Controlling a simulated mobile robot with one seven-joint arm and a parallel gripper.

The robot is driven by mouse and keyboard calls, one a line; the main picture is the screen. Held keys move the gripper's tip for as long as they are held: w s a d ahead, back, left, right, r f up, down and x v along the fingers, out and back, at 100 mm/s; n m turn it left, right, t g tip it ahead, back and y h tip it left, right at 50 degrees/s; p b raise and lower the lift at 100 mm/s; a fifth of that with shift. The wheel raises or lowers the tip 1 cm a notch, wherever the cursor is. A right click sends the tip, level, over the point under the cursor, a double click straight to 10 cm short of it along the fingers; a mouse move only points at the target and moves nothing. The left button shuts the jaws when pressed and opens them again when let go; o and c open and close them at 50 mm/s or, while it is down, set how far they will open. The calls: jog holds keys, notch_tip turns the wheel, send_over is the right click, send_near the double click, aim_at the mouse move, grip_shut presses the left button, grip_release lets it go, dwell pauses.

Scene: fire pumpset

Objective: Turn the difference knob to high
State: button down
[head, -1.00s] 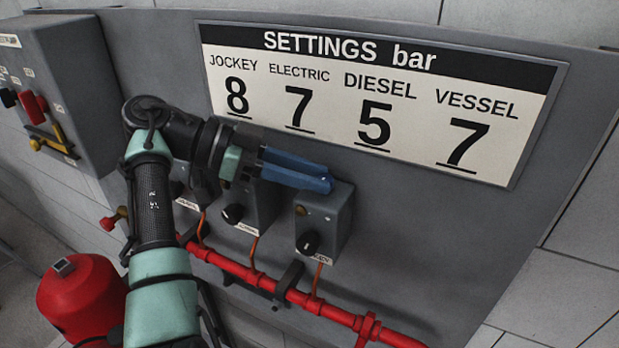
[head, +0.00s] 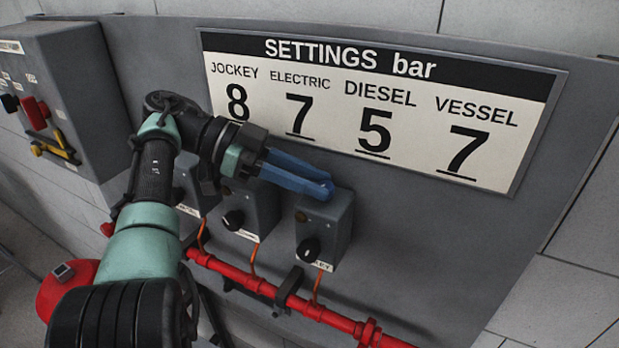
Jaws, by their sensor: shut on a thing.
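Three grey control boxes are mounted in a row on the grey panel. The right-hand box (head: 340,222) has a black knob (head: 308,248) on its front, a small brass-coloured round part (head: 300,216) above it, and a partly legible label below. My gripper (head: 328,188) has blue fingers that meet at the top of this box. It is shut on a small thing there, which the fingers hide. I cannot tell from this view which knob it is. The middle box (head: 262,208) also has a black knob (head: 233,220).
A settings board (head: 470,130) reads 8, 7, 5 and 7. A red pipe (head: 335,320) runs below the boxes. A larger switch box (head: 85,90) with a red handle (head: 36,113) stands at left. The panel right of the boxes is clear.

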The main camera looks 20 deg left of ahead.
jog(key=shift+f, duration=0.25)
jog(key=c, duration=0.6)
grip_release()
jog(key=shift+d+r, duration=0.1)
jog(key=shift+r, duration=0.2)
